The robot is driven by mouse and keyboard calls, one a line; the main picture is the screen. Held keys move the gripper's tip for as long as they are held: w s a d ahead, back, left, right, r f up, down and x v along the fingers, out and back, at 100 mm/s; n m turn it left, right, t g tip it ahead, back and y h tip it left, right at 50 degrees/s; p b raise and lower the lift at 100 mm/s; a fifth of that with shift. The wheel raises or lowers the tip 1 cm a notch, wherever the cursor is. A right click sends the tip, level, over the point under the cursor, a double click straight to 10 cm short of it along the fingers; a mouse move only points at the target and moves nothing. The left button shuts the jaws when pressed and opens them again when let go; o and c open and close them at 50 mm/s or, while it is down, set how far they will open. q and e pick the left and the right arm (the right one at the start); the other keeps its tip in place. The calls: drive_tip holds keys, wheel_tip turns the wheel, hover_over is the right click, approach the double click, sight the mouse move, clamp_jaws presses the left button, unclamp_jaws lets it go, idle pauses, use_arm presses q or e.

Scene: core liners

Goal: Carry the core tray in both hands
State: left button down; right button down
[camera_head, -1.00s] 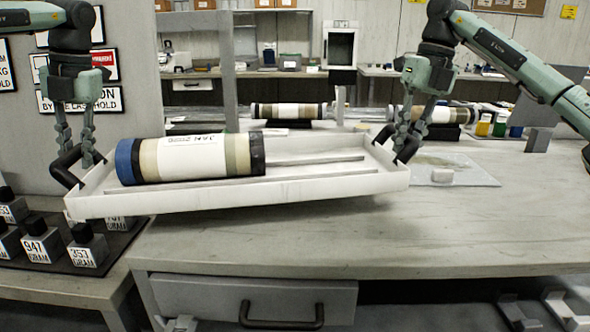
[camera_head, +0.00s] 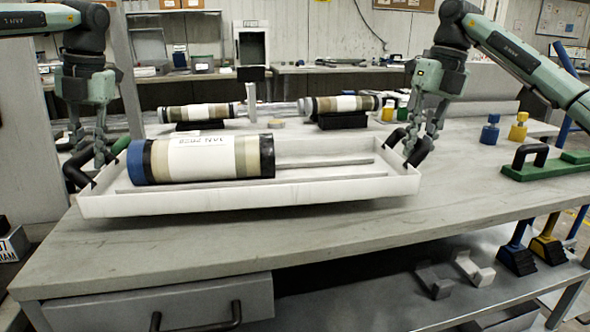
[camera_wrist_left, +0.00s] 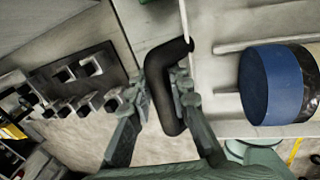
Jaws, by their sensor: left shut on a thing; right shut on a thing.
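The white core tray (camera_head: 300,196) spans between my two grippers above the grey bench, its left end slightly lower than its right. A banded core liner (camera_head: 205,157) with a blue end cap lies in it toward the left; the blue cap (camera_wrist_left: 272,85) also shows in the left wrist view. My left gripper (camera_head: 90,160) is shut on the black handle at the tray's left end; the handle (camera_wrist_left: 160,85) shows between the fingers in the left wrist view. My right gripper (camera_head: 412,145) is shut on the handle at the right end.
Two more core liners (camera_head: 200,112) (camera_head: 342,103) rest on black cradles behind. A green block with a black handle (camera_head: 545,162) lies at the right. Blue and yellow weights (camera_head: 490,132) stand near it. A lower shelf (camera_head: 400,285) holds small brackets. Bench at right front is clear.

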sight(416, 163)
use_arm(q)
drive_tip(key=shift+a+r, duration=0.15)
drive_tip(key=shift+r, duration=0.1)
use_arm(e)
drive_tip(key=shift+d+r, duration=0.15)
drive_tip(key=shift+r, duration=0.1)
use_arm(q)
drive_tip(key=shift+f, duration=0.2)
use_arm(e)
drive_tip(key=shift+f, duration=0.2)
